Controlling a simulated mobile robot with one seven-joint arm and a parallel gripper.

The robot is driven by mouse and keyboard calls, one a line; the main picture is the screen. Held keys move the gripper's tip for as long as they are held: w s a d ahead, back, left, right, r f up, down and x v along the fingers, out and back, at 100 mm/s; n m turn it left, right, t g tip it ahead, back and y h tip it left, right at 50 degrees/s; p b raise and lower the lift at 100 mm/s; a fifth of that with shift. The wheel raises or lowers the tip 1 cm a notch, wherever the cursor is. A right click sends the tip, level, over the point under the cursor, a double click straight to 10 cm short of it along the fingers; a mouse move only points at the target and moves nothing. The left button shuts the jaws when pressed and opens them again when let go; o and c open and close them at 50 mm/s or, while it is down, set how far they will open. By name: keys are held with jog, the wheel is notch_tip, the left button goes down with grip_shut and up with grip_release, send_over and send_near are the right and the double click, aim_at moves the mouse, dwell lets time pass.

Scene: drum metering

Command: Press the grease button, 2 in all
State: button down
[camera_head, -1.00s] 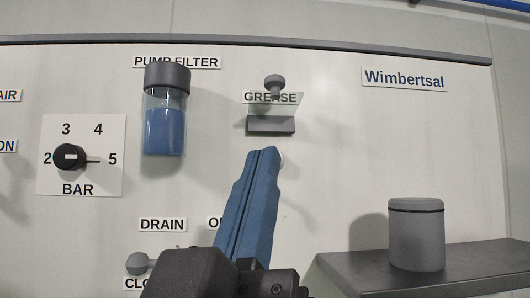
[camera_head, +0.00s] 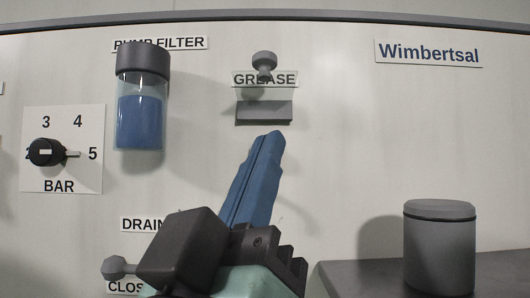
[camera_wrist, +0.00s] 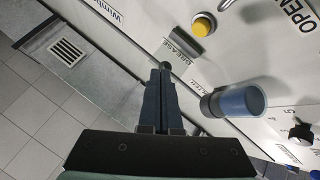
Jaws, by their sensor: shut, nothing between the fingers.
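In the head view the GREASE label (camera_head: 265,78) is on the white panel, with a grey ball knob and a clear flap in front of it and a grey block (camera_head: 264,112) below. My gripper (camera_head: 269,138) is shut and empty, its blue fingers pointing up just under the block. In the wrist view a round yellow button (camera_wrist: 202,26) shows near the GREASE label, and my gripper (camera_wrist: 161,72) is apart from it. I see no yellow button in the head view, where my fingers cover the panel below the block.
A blue-filled pump filter (camera_head: 140,115) and a BAR dial (camera_head: 47,152) are at left. A DRAIN knob (camera_head: 116,268) is lower left. A grey canister (camera_head: 440,245) stands on a dark shelf (camera_head: 365,277) at right. The panel between the block and canister is clear.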

jog(key=w, duration=0.7)
jog(key=shift+w, duration=0.25)
jog(key=shift+w, duration=0.1)
dwell(1.7)
jog(key=shift+w, duration=0.35)
jog(key=shift+w, duration=0.5)
dwell(0.6)
dwell(0.4)
jog(key=shift+s+b, duration=0.4)
jog(key=shift+s, duration=0.55)
jog(key=shift+s, duration=2.5)
